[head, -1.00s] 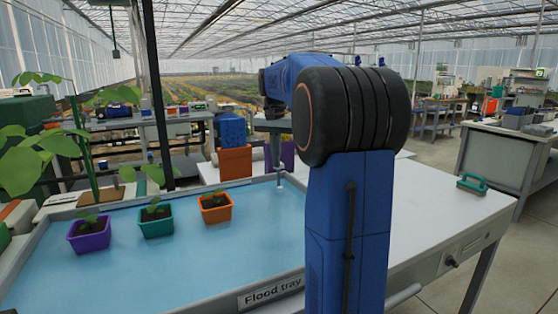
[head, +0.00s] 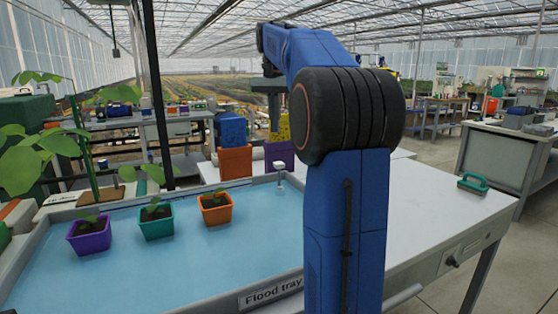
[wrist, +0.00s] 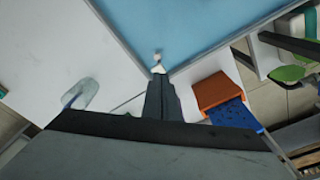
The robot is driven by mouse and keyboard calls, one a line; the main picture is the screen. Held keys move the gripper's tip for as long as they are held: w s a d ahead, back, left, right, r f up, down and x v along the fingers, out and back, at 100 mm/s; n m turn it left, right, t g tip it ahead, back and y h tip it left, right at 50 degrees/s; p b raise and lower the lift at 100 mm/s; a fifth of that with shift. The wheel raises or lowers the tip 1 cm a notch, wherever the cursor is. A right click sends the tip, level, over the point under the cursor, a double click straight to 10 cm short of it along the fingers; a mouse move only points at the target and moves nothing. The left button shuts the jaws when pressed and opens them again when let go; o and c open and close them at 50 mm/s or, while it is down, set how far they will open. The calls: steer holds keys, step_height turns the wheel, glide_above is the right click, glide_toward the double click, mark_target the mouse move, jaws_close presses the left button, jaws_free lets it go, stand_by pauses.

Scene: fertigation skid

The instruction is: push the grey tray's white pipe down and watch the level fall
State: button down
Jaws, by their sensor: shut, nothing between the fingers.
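The grey flood tray (head: 258,184) holds blue water (head: 190,265) and stands on the bench at the left. The white pipe (head: 280,170) stands upright in the tray's back right corner, its pale top showing above the water. It also shows small in the wrist view (wrist: 157,58), just beyond my fingertips. My gripper (head: 275,128) is shut and empty, pointing down above the pipe and apart from it in the head view. The shut fingers also show in the wrist view (wrist: 159,80). My arm hides the tray's right side.
Purple (head: 89,236), teal (head: 156,223) and orange (head: 216,210) pots with seedlings stand in the tray. A tall leafy plant (head: 82,150) is at the left. Orange and blue bins stand behind.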

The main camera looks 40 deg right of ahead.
steer(key=shift+s+a+r, duration=0.1)
steer(key=shift+a+r, duration=0.05)
steer(key=shift+r, duration=1.1)
steer(key=shift+s+a+r, duration=0.1)
steer(key=shift+r, duration=1.15)
